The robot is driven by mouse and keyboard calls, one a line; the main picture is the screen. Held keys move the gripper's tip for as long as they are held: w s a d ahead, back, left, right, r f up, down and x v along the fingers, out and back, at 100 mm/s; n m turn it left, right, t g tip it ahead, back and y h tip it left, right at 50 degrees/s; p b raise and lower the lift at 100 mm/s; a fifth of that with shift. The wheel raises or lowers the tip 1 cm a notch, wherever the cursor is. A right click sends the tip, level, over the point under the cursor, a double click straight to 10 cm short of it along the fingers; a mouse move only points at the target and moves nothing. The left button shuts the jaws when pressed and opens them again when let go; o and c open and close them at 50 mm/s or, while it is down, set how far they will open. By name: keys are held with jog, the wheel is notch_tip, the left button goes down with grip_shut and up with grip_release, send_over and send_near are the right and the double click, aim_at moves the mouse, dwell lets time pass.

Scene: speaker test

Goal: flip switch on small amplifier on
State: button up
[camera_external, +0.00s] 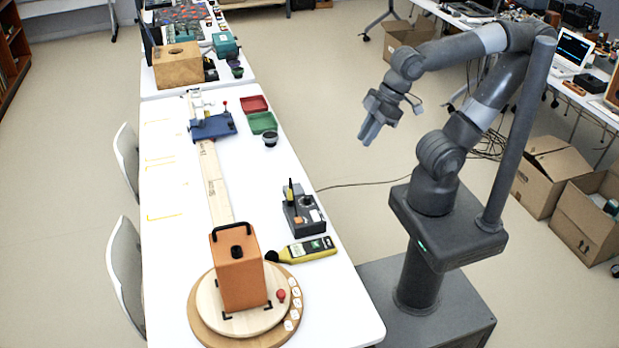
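A small dark grey box (303,214), which looks like the small amplifier, sits near the right edge of the white table.
An orange speaker box (240,272) stands on a round wooden turntable (204,328) at the table's near end. A yellow-green handheld meter (308,249) lies between it and the grey box. Red (254,104) and green (262,122) trays and a blue device (213,127) stand farther back.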

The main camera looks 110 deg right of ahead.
jog(key=shift+w+d+f+n, duration=0.15)
jog(key=shift+w+f+n, duration=0.1)
jog(key=shift+w+n, duration=0.2)
jog(key=shift+c, duration=0.8)
jog(key=w+d+f+n+g, duration=0.1)
jog(key=w+n, duration=0.1)
jog(key=w+d+f+n+g, duration=0.1)
jog(key=w+f+n, duration=0.1)
jog(key=n, duration=0.1)
jog(key=w+d+f+n+g, duration=0.1)
jog(key=w+d+f+n, duration=0.1)
jog(key=shift+n+y, duration=0.35)
jog(key=shift+y, duration=0.05)
grip_shut()
jog(key=w+d+f+n+g+y, duration=0.1)
jog(key=w+d+f+n+g, duration=0.1)
jog(key=w+d+f+n, duration=0.2)
jog(key=shift+w+d+f+n+y, duration=0.35)
jog(key=shift+d+f+n, duration=0.85)
jog(key=shift+f+n, duration=1.2)
jog(key=shift+s, duration=0.15)
